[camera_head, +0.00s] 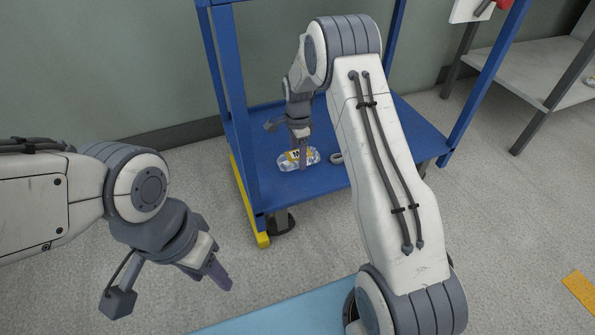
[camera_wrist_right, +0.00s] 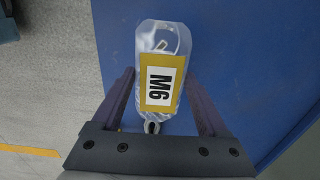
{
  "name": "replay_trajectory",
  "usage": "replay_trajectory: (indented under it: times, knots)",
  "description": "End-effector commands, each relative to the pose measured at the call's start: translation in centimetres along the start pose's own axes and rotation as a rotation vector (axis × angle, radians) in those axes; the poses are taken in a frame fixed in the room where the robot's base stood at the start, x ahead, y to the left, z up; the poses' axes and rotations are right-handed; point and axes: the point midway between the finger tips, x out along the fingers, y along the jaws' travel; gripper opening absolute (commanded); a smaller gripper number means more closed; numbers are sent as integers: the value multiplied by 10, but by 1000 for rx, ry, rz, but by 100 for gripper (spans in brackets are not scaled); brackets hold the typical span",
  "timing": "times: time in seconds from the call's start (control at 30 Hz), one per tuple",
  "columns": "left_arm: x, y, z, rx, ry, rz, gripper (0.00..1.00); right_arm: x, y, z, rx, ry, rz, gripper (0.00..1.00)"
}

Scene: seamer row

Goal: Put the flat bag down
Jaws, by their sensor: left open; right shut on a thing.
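The flat bag (camera_head: 312,157) is clear plastic with a yellow band and a white M6 label. In the right wrist view the bag (camera_wrist_right: 163,85) lies between the two fingers, over the blue surface. My right gripper (camera_head: 302,160) points down at the blue shelf (camera_head: 400,125) and is shut on the bag. The bag is very close to the shelf; I cannot tell whether it touches. My left gripper (camera_head: 219,274) is open and empty, over the floor left of and in front of the rack.
A small ring-shaped item (camera_head: 336,157) is on the shelf just right of the bag. Blue rack posts (camera_head: 228,75) stand at the shelf's sides. A light blue surface (camera_head: 285,317) is at the bottom. A grey bench (camera_head: 530,75) stands at the far right.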

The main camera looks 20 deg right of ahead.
Motion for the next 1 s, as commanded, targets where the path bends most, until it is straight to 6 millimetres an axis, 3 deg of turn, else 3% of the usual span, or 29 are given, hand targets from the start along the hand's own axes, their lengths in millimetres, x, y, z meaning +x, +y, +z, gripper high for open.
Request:
replay_trajectory:
  times: [0.17, 0.4, 0.8, 0.83, 0.9, 1.0]
  knots:
    - [8, -1, 0, 0, 0, 0, 50, 9, 2, 6, -1, 0, -2, 12]
    - [36, -3, 2, 0, 0, 0, 50, 42, 3, 6, -2, 0, -1, 12]
    - [34, -2, 2, 0, 0, 0, 50, 45, 3, 5, -2, 0, 0, 12]
    - [34, -2, 2, 0, 0, 0, 50, 46, 3, 6, -2, 0, 0, 81]
    - [34, -2, 2, 0, 0, 0, 50, 45, 3, 6, -2, 0, 0, 100]
    - [34, -2, 2, 0, 0, 0, 50, 45, 3, 5, -2, 0, 0, 100]
